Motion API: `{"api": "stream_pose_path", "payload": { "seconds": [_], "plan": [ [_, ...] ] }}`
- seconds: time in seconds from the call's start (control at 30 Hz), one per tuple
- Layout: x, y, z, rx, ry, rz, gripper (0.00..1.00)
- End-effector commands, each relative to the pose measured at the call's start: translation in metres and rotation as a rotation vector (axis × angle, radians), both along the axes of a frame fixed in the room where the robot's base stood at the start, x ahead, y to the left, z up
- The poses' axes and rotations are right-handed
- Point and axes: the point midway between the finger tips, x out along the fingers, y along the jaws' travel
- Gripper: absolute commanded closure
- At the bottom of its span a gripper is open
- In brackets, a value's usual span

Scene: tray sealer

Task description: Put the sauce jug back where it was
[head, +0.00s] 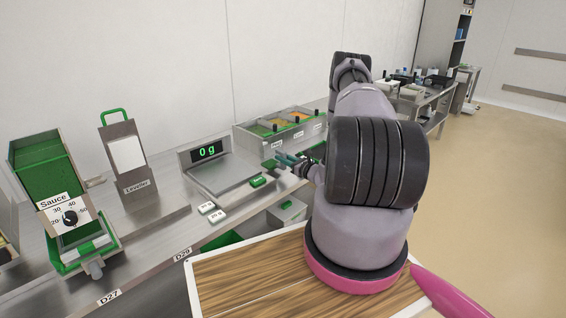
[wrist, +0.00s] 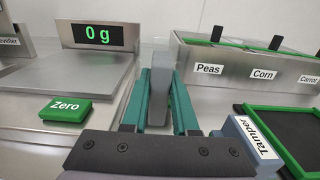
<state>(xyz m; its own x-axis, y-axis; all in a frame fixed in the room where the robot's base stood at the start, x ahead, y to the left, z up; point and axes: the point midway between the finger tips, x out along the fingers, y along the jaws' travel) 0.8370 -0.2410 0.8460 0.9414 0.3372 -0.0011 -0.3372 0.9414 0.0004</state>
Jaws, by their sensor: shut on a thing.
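My gripper (wrist: 158,80) has its two teal fingers closed on a plain grey upright piece (wrist: 160,62) in the wrist view. Only this narrow part shows, and I cannot tell whether it belongs to the sauce jug. In the head view my gripper (head: 285,159) is over the counter, just right of the scale, and my arm hides much around it. No other thing can be made out as a sauce jug. A green and steel unit with a dial, labelled Sauce (head: 66,217), stands at the left of the counter.
The scale (head: 222,176) reads 0 g and its plate is bare. The green Zero button (wrist: 66,111) is left of my gripper. The Peas and Corn bins (wrist: 233,68) stand behind right. The Tamper block (wrist: 250,140) and a green-rimmed dark tray (wrist: 252,108) are close on the right.

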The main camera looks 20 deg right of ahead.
Motion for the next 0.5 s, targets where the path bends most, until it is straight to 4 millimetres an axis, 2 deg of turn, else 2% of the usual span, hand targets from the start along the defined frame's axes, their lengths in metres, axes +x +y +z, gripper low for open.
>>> {"api": "stream_pose_path", "payload": {
  "seconds": [0.1,0.5],
  "plan": [
    [0.000,0.000,-0.015,0.000,0.000,0.000,1.00],
    [0.000,0.000,-0.019,0.000,-0.001,0.000,1.00]
  ]
}}
